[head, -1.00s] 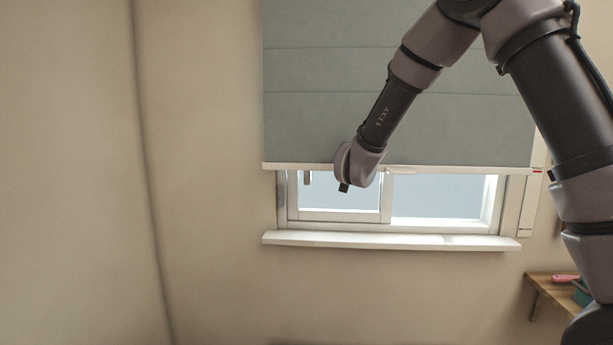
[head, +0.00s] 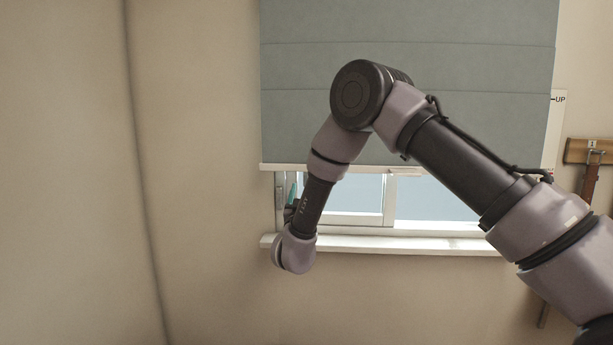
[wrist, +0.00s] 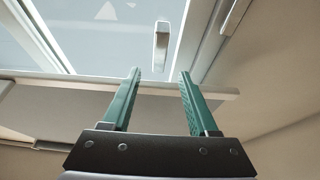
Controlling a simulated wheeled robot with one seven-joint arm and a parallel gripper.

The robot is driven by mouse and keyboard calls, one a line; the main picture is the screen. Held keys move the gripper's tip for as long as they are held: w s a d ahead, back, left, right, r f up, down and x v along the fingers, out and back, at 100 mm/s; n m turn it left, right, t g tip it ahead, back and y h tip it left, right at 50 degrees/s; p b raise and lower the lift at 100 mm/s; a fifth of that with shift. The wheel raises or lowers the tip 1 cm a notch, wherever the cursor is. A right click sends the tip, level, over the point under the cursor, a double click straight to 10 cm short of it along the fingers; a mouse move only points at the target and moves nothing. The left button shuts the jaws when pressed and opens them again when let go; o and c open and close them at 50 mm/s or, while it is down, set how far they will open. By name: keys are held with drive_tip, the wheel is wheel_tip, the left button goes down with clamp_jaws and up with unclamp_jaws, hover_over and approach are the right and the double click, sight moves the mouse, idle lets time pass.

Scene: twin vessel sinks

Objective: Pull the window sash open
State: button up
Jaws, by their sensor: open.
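The window sash (head: 388,205) is a white-framed pane in the left half of the window. Its left part is partly behind my arm in the head view. In the wrist view, a pale upright handle (wrist: 161,45) stands on the sash frame beside the glass. My gripper (wrist: 159,73) has two green fingers spread apart with nothing between them. The handle shows beyond the fingertips, roughly centred between them; I see no contact. In the head view my gripper (head: 292,192) is at the window's left side, mostly hidden by my wrist.
A grey blind (head: 400,45) hangs over the upper window, its white bottom bar just above the sash. A white sill (head: 400,243) juts out below. A wall corner stands to the left. A wooden rack (head: 588,152) with a hanging tool is at the right.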

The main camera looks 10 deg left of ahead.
drive_tip(key=x, duration=0.8)
drive_tip(key=shift+w, duration=0.15)
clamp_jaws()
idle(1.1)
